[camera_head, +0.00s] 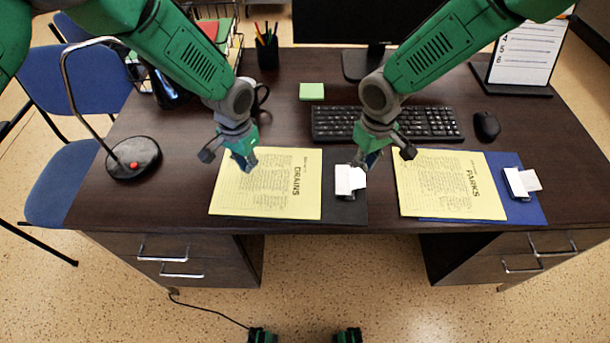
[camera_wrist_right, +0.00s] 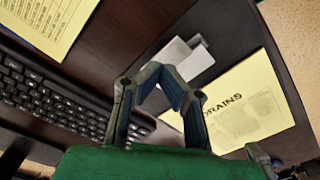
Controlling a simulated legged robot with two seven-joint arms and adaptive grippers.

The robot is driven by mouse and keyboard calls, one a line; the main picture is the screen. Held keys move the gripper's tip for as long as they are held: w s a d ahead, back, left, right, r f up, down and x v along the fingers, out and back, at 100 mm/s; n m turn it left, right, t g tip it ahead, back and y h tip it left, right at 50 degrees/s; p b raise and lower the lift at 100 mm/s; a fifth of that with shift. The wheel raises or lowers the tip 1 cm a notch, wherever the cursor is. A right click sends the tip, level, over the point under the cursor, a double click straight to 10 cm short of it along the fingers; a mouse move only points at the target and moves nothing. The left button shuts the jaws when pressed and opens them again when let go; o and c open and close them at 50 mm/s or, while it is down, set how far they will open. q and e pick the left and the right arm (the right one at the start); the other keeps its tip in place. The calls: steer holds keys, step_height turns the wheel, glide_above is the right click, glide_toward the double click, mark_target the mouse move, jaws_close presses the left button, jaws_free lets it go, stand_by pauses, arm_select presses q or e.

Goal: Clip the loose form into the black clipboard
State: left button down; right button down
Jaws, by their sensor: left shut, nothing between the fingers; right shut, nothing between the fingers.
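The yellow DRAINS form (camera_head: 265,185) lies over the black clipboard (camera_head: 350,214), whose clip end shows beyond the form's right edge. The black clipboard's clip, with a white tag (camera_head: 349,179), sits just right of the form. In the right wrist view, the form (camera_wrist_right: 245,110), black clipboard (camera_wrist_right: 232,62) and white tag (camera_wrist_right: 186,57) also show. My left gripper (camera_head: 246,165) is shut and empty over the form's upper part. My right gripper (camera_head: 367,163) is shut and empty, close by the white tag; its fingers show in the wrist view (camera_wrist_right: 160,72).
A blue clipboard (camera_head: 532,213) with a yellow PARKS form (camera_head: 450,185) lies at right. Behind are a keyboard (camera_head: 430,123), mouse (camera_head: 487,126), green notes (camera_head: 311,91) and a mug (camera_head: 260,92). A lamp base (camera_head: 133,160) stands at left. The desk's front edge is close.

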mark_target(252, 178)
steer(key=shift+d+f, duration=0.1)
steer(key=shift+f, duration=2.1)
stand_by(0.7)
arm_select(q)
steer(key=shift+f, duration=1.7)
stand_by(0.9)
steer(key=shift+d, duration=0.35)
